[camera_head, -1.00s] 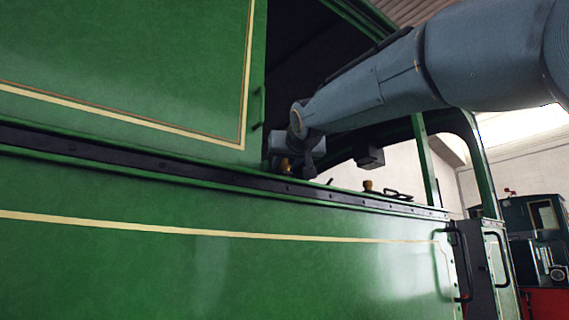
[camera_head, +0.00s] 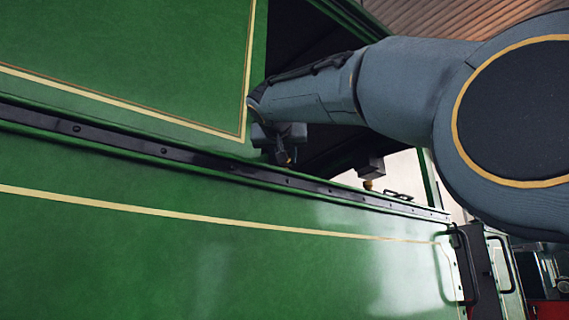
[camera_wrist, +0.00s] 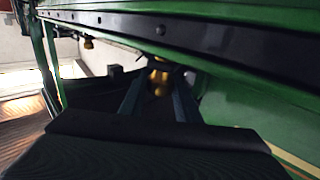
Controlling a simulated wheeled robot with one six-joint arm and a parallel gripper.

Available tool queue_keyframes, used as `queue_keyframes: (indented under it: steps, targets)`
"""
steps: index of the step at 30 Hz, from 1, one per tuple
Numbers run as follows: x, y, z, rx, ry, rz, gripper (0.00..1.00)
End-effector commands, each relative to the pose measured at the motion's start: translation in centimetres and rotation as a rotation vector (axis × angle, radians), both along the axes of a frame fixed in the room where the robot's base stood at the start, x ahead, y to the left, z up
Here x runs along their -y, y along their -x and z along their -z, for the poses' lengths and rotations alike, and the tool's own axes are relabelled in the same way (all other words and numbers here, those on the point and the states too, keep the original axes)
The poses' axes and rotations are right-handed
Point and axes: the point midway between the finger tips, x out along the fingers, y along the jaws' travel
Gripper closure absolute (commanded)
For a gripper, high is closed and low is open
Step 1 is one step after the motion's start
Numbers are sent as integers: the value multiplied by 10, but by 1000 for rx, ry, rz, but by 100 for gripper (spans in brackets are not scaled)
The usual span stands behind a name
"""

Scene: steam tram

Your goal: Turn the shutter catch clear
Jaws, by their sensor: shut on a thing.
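The shutter catch shows in the wrist view as a small brass piece (camera_wrist: 159,78) just under the black riveted rail, between my two fingers. My gripper (camera_wrist: 158,90) is shut on it. In the head view my gripper (camera_head: 284,154) points down at the window sill, by the lower right corner of the green shutter panel (camera_head: 130,60). Only a little brass (camera_head: 291,160) shows at the fingertips there. The catch's exact angle is hard to tell, as the fingers and shade hide much of it.
A black riveted rail (camera_head: 200,160) runs along the green tram side. A second brass knob (camera_head: 368,184) and a black handle (camera_head: 398,195) sit farther right on the sill. A dark box (camera_head: 368,168) hangs in the window opening. Black grab handles (camera_head: 462,265) stand by the doorway.

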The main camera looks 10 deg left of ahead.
Motion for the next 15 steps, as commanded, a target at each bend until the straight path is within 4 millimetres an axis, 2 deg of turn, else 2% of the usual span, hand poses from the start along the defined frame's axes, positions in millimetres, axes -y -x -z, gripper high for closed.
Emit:
queue_keyframes:
  steps: [7,15]
  targets:
    - [-2,0,0,-1,1,129,93]
    - [-1,0,-1,0,1,196,93]
